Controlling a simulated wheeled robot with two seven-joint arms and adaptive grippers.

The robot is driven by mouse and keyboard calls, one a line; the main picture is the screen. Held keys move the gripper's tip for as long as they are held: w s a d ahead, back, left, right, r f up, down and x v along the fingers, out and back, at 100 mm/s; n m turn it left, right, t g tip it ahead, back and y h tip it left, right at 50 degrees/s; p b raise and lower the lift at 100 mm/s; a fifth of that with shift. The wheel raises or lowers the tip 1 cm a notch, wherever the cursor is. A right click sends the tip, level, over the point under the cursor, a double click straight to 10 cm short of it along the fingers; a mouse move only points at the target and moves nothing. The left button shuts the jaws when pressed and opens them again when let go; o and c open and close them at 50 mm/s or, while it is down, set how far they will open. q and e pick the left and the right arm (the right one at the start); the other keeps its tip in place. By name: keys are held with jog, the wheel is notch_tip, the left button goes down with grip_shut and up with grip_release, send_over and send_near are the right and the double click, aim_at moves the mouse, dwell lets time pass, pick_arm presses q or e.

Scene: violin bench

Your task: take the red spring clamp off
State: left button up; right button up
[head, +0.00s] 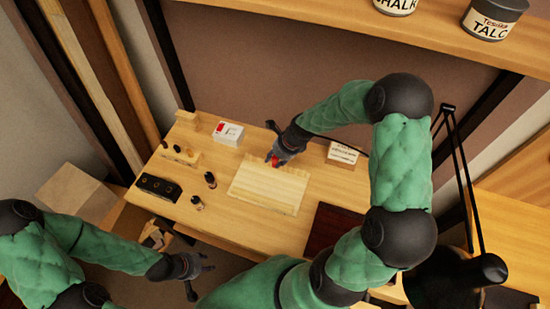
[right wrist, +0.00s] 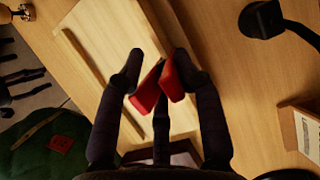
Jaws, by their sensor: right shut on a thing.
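The red spring clamp (head: 275,161) is at the far edge of a pale wooden board (head: 266,190) on the bench. My right gripper (head: 279,157) is over it. In the right wrist view the clamp's two red handles (right wrist: 164,88) lie between the fingers of my right gripper (right wrist: 158,62), which is shut on them. I cannot tell whether the clamp's jaws still touch the board. My left gripper (head: 196,276) is in front of the bench, low in the head view, with its fingers spread and empty.
A black holder (head: 158,188), small dark bottles (head: 210,180) and a white-red box (head: 228,133) stand on the left of the bench. A labelled box (head: 342,154) and a dark red panel (head: 331,231) are to the right. A black lamp (head: 455,275) stands at the right.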

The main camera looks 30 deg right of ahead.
jog(key=shift+w+d+r+p, duration=0.2)
jog(key=shift+w+r+p, duration=0.1)
jog(key=shift+r, duration=0.15)
jog(key=shift+w+d+r+p, duration=0.2)
jog(key=shift+r+p, duration=0.1)
jog(key=shift+r, duration=0.1)
dwell(0.6)
jog(key=shift+r+p, duration=0.85)
jog(key=shift+s+r+p, duration=0.15)
jog(key=shift+p, duration=0.3)
grip_shut()
jog(key=shift+a, duration=0.1)
jog(key=shift+s+a, duration=0.1)
notch_tip(320, 180, up, 7)
jog(key=p, duration=0.7)
jog(key=shift+p, duration=0.4)
